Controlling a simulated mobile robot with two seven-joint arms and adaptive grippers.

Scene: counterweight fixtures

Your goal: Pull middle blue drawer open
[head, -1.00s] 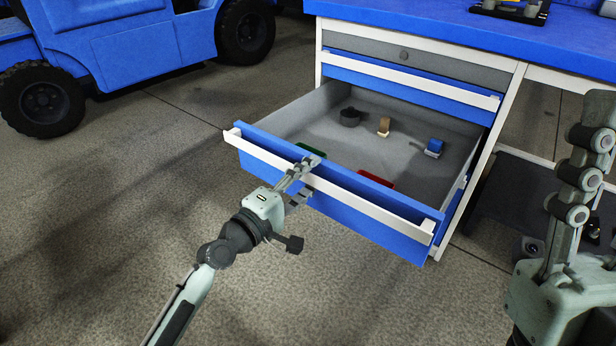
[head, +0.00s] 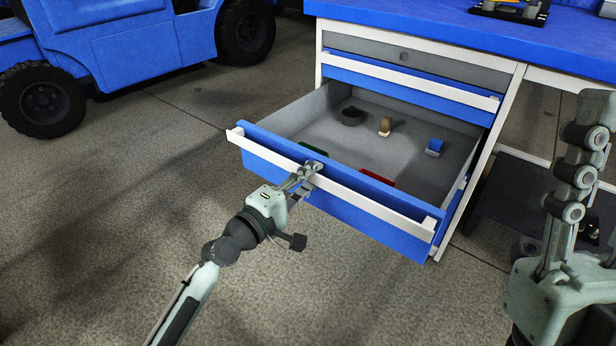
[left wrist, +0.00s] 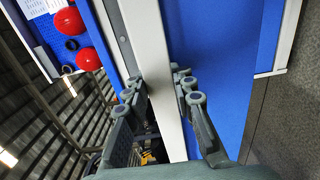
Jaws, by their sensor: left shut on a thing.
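The middle blue drawer (head: 375,207) stands far out of the cabinet, its grey inside exposed. Its white bar handle (head: 350,187) runs along the top of the blue front. My left gripper (head: 308,175) is shut on this handle near its middle. In the left wrist view the fingers (left wrist: 160,92) lie on either side of the white handle bar (left wrist: 152,60). My right gripper (head: 575,185) is at the right edge, close to the head camera and away from the drawer. Its finger spacing cannot be made out.
The drawer holds a black item (head: 352,116), a tan item (head: 385,126), a blue item (head: 435,147), a red item (head: 378,177) and a green one. A shut blue drawer (head: 410,85) sits above, under the workbench top (head: 450,35). A blue vehicle (head: 130,40) stands back left. The left floor is clear.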

